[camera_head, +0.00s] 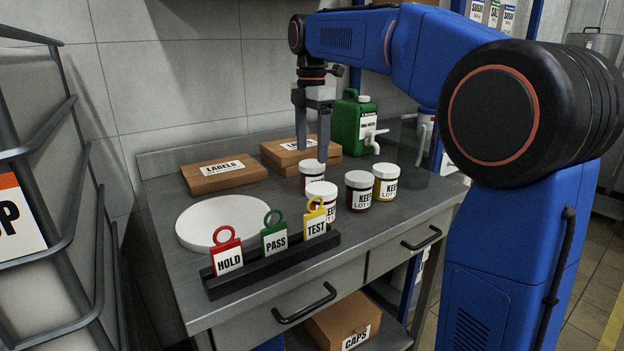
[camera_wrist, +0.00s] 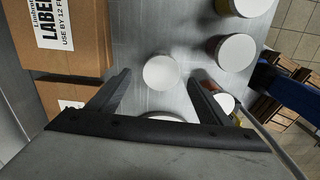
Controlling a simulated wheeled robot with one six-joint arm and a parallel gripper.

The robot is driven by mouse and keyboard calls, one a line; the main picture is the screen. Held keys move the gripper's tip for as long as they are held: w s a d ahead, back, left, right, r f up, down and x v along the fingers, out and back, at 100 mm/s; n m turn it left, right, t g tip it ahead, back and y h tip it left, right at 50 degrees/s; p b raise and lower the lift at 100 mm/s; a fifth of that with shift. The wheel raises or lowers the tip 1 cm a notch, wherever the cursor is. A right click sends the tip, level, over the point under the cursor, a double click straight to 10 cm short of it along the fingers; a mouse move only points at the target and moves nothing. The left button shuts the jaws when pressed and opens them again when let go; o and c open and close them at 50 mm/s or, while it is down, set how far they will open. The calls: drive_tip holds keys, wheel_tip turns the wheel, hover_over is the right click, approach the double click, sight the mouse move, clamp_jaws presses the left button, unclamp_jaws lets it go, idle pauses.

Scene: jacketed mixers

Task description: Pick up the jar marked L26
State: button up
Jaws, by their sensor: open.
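Several small jars with white lids and KEEP LOT labels stand on the grey worktop. The rear jar (camera_head: 312,180) is dark red. A jar with a dark body (camera_head: 358,191) and a yellow one (camera_head: 386,182) stand to its right, and another jar (camera_head: 321,203) is in front. The lot numbers are too small or hidden, so I cannot tell which is L26. My gripper (camera_head: 313,152) is open and empty, pointing down just above the rear jar. In the wrist view a white lid (camera_wrist: 161,72) shows between the fingertips.
A rack with HOLD, PASS and TEST tags (camera_head: 272,262) lies along the front edge, beside a round white plate (camera_head: 222,222). Bare worktop shows left of the jars.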

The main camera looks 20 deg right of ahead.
sight(312, 163)
drive_tip(key=shift+s+f, duration=0.15)
drive_tip(key=shift+f, duration=2.6)
drive_tip(key=c, duration=1.3)
